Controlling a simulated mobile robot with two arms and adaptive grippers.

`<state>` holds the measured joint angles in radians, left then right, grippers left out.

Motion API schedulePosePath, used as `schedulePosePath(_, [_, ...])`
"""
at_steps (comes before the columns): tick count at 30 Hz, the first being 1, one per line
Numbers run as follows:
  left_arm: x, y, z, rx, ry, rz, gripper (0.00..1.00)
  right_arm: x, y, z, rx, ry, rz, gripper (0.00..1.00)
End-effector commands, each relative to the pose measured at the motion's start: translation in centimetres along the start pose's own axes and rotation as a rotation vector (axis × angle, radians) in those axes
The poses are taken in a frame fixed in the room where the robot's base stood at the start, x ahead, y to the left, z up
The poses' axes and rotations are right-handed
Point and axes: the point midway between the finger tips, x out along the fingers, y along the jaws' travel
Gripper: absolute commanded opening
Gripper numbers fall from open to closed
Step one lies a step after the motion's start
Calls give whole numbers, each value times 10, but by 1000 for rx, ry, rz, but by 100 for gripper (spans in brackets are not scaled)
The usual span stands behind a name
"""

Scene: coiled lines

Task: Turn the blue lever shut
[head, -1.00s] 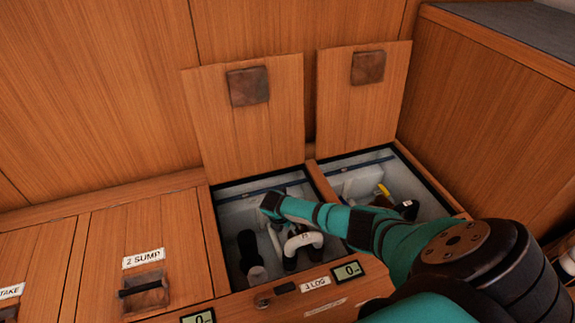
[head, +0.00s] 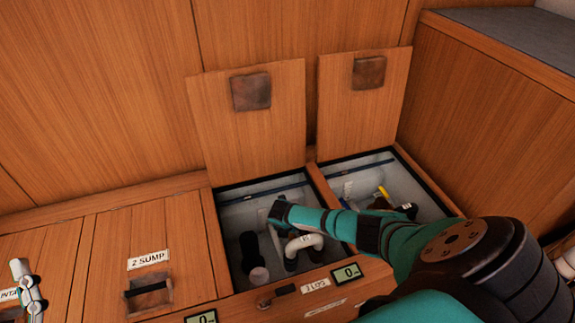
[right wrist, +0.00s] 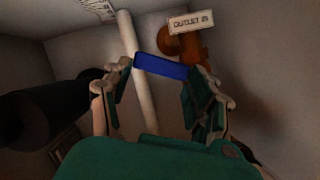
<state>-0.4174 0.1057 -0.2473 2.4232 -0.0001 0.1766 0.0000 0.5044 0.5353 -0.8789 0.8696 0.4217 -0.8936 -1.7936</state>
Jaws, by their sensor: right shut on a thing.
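The blue lever (right wrist: 162,67) shows in the right wrist view as a short flat bar, lying crosswise between my right gripper's fingers (right wrist: 160,88). It sits in front of a brown fitting (right wrist: 183,45) tagged "OUTLET". My right gripper is shut on the lever. In the head view my right gripper (head: 277,212) reaches down into the open "3 LOG" compartment (head: 236,194) and hides the lever there. A pale jointed finger of my left gripper (head: 27,288) shows at the lower left edge, over the deck; its opening cannot be made out.
A white pipe (right wrist: 138,75) stands behind the lever, and a black cylinder (right wrist: 40,112) is at the left. A white curved hose (head: 305,242) is near my gripper. The right compartment is also open, with a yellow handle (head: 384,192). Two raised lids (head: 250,130) stand behind.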

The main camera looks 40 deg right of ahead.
Motion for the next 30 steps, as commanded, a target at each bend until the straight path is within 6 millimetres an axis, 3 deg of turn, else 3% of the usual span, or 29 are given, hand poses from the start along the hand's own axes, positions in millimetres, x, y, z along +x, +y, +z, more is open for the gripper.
schedulePosePath(2, [0, 0, 0, 0, 0, 0, 40, 0, 0, -1, 1, 2, -1, 2])
schedulePosePath(3, [0, 0, 0, 0, 0, 0, 40, 0, 0, -1, 2, 2, -1, 64])
schedulePosePath(5, [0, 0, 0, 0, 0, 0, 40, 0, 0, -1, 2, 2, -1, 72])
schedulePosePath(18, [0, 0, -1, 0, 3, 1, 40, -8, 0, 0, 1, 1, 0, 72])
schedulePosePath(23, [0, 0, -1, 0, 2, 1, 40, -29, 0, 0, -1, -1, 2, 72])
schedulePosePath(30, [0, 0, 0, 0, 2, 0, 40, -73, 0, 0, 0, 0, 2, 72])
